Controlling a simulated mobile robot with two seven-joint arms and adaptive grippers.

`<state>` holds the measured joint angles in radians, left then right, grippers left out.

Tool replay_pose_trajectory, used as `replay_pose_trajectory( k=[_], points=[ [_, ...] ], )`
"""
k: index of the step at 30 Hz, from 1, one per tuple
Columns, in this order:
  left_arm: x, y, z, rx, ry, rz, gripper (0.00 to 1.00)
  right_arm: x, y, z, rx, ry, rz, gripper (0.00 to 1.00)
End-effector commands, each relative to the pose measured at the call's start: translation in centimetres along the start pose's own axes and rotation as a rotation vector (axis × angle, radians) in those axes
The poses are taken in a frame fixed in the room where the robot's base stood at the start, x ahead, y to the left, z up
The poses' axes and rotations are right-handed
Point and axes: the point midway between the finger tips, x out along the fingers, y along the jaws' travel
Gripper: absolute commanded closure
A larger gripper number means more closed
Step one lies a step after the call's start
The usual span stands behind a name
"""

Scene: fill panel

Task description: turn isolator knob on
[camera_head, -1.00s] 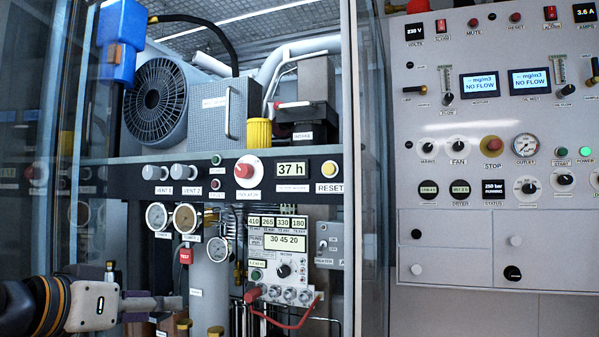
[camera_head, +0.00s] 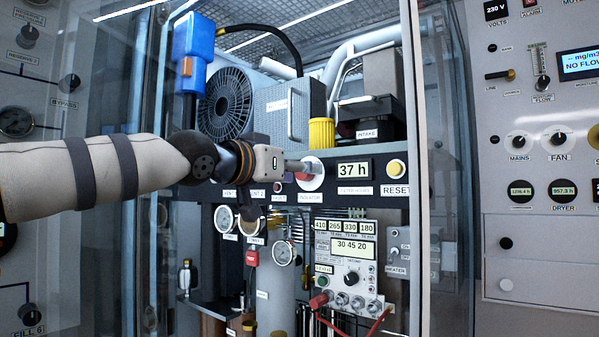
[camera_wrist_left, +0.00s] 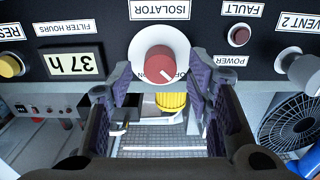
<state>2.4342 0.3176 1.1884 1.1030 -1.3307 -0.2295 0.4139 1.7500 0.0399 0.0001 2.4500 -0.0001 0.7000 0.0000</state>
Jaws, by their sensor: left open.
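The isolator knob is red on a round white plate (camera_head: 314,182), on the dark strip above the ISOLATOR label. In the left wrist view, which is upside down, the red knob (camera_wrist_left: 159,64) shows a white pointer mark towards the lower right. Small print beside it is partly hidden, so I cannot tell its setting. My left gripper (camera_head: 300,166) is at the knob and covers part of it. In the left wrist view its open purple-padded fingers (camera_wrist_left: 160,88) lie on either side of the knob, with gaps visible. My right gripper is out of view.
A 37 h display (camera_head: 354,170) and a yellow RESET button (camera_head: 397,169) sit right of the knob. The gauges (camera_head: 284,253) and a control box (camera_head: 350,262) are below. A clear door panel stands left of the cabinet and a frame post (camera_head: 416,200) at right.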

Motion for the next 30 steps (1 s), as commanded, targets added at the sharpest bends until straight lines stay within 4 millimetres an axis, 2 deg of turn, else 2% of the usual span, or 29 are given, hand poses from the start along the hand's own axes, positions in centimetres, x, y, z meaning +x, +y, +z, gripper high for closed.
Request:
replay_pose_trajectory(
  k=[3, 11, 17, 30],
  points=[
    [0.8, -0.12, 0.34, -0.004, -0.005, 0.0, 0.54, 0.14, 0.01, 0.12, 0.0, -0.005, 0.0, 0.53],
    [0.83, -0.09, 0.16, -0.002, -0.002, 0.0, 0.54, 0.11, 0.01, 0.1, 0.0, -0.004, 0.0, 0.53],
    [0.83, -0.07, 0.18, -0.002, -0.003, 0.0, 1.0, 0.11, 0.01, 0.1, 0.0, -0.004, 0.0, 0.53],
    [0.85, -0.06, 0.2, 0.073, -0.002, 0.0, 1.0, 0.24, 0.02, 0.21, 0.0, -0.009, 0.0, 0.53]
  ],
)
